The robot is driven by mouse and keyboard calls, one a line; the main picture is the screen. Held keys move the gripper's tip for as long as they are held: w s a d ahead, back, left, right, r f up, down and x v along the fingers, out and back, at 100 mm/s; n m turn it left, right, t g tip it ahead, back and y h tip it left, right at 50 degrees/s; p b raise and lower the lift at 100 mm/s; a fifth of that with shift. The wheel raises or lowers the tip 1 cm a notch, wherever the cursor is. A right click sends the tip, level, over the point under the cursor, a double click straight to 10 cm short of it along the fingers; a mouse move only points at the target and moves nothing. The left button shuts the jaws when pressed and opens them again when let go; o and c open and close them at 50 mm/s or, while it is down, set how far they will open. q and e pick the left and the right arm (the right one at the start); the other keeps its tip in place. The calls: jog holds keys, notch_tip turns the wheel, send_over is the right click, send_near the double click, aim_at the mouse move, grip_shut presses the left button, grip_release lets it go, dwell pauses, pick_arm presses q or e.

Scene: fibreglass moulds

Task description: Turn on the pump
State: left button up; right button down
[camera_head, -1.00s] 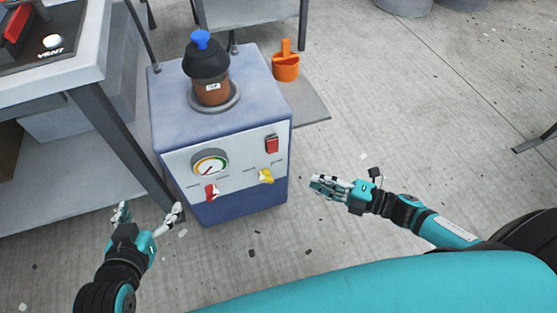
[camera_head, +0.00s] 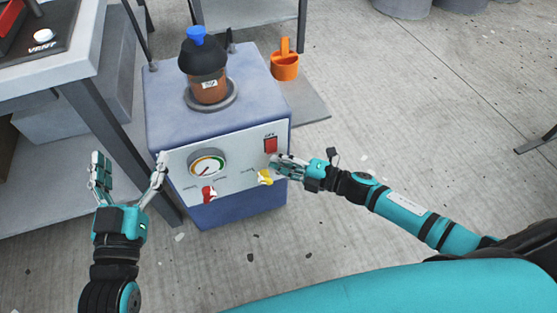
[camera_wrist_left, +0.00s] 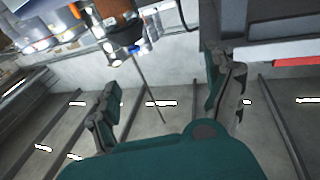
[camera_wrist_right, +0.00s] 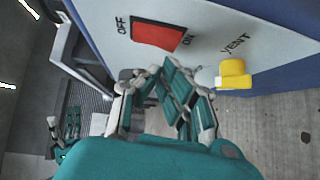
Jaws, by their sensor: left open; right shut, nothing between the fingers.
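The pump (camera_head: 215,135) is a blue box with a pale front panel. The panel carries a gauge (camera_head: 207,164), a red rocker switch (camera_head: 270,145), a red knob (camera_head: 209,194) and a yellow knob (camera_head: 265,178). In the right wrist view the red switch (camera_wrist_right: 158,33) lies between the words OFF and ON, and the yellow knob (camera_wrist_right: 234,75) is beside VENT. My right gripper (camera_head: 276,162) is shut and empty, close to the panel just below the red switch; contact cannot be told. My left gripper (camera_head: 130,160) is open and empty, left of the pump.
A brown bottle with a black top and blue cap (camera_head: 208,75) stands on the pump. An orange holder (camera_head: 285,65) is behind it. A grey table (camera_head: 75,60) stands at the left.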

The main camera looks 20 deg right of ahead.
pick_arm(q)
jog(key=shift+s+d+r+t, duration=0.15)
jog(key=shift+r+t, duration=0.35)
jog(key=shift+r, duration=0.3)
pick_arm(e)
jog(key=shift+w, duration=0.55)
jog(key=shift+f, duration=0.1)
pick_arm(q)
notch_tip(320, 180, up, 6)
jog(key=s+t+h+b, duration=0.1)
jog(key=s+t, duration=0.1)
jog(key=t, duration=0.2)
jog(key=shift+s+h+b, duration=0.3)
jog(key=shift+b, duration=0.1)
pick_arm(e)
jog(key=shift+w+f+n, duration=0.1)
jog(key=shift+w+n, duration=0.2)
pick_arm(q)
jog(key=shift+f, duration=0.15)
